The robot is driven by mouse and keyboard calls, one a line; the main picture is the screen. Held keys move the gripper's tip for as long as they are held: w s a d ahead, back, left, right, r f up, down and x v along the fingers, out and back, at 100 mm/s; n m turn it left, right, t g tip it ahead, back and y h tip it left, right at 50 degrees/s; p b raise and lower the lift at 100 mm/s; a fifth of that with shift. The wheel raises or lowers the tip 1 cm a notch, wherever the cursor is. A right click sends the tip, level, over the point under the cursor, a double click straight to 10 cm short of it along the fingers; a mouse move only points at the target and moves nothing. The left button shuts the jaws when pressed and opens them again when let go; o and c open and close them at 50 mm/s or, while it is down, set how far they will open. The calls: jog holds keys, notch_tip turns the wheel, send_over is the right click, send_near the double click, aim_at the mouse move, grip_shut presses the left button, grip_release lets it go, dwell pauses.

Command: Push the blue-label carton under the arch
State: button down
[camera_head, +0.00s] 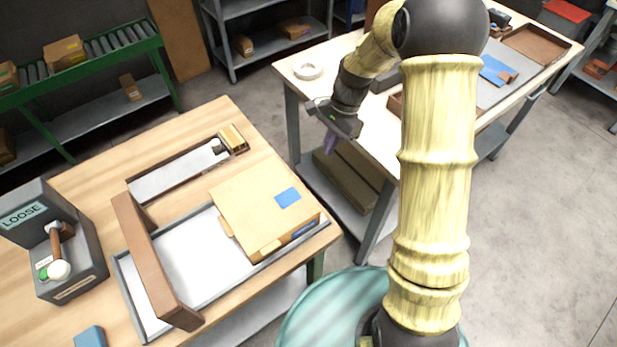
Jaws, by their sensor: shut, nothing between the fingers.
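The blue-label carton (248,205) is a tan box with a blue label on its top and another on its front side. It lies at the right end of a shallow white-floored tray (190,252) on the wooden table. The brown arch (150,255) spans the tray to the left of the carton, with bare tray floor between them. My gripper (331,143) is up to the right of the carton, apart from it, near the gap between the two tables. The opening below the arch is mostly hidden.
A grey LOOSE bin (65,285) holding a brush-like tool stands left of the arch. A blue block (90,337) lies at the front left. A narrow tray (175,174) lies behind the carton. A second table (315,88) stands at the right behind my arm.

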jog(key=s+a+f, duration=0.1)
jog(key=f, duration=0.2)
jog(key=s+a+f+p, duration=0.1)
jog(key=a+f, duration=0.1)
jog(key=f, duration=0.1)
jog(key=s+a+f, duration=0.1)
jog(key=a+f, duration=0.1)
jog(key=f, duration=0.1)
jog(key=shift+s+a, duration=0.25)
jog(key=shift+s, duration=0.15)
